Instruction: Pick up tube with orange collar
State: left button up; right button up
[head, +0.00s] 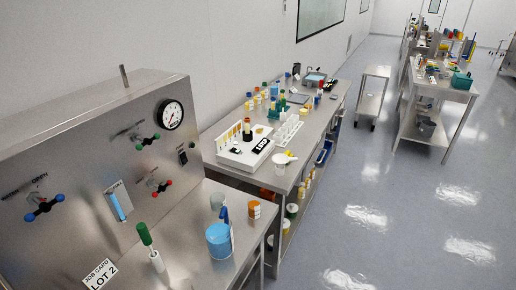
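I cannot make out a tube with an orange collar for certain. An orange-brown jar with a pale band (254,209) stands on the steel bench at the near right, beside a blue container (218,241). Several small yellowish tubes (232,134) stand at the white device (240,150) on the farther bench; any collars are too small to tell. Neither my left nor my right gripper is in view.
A steel panel with a gauge (171,115) and coloured valve knobs (44,208) stands at left. A green-topped tool (145,236) and a job card (101,274) are near it. A white rack (288,132) is on the farther bench. The floor (400,220) at right is clear.

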aim_at(247, 120)
jog(key=i+l+u, duration=0.1)
jog(key=i+l, duration=0.15)
jog(key=i+l+u, duration=0.1)
jog(key=i+l, duration=0.2)
jog(key=l, duration=0.2)
jog(key=i+l+u, duration=0.1)
jog(key=l, duration=0.3)
jog(key=i+l+u, duration=0.1)
jog(key=i+l, duration=0.25)
jog(key=i+l+u, duration=0.1)
jog(key=l, duration=0.4)
jog(key=i, duration=0.1)
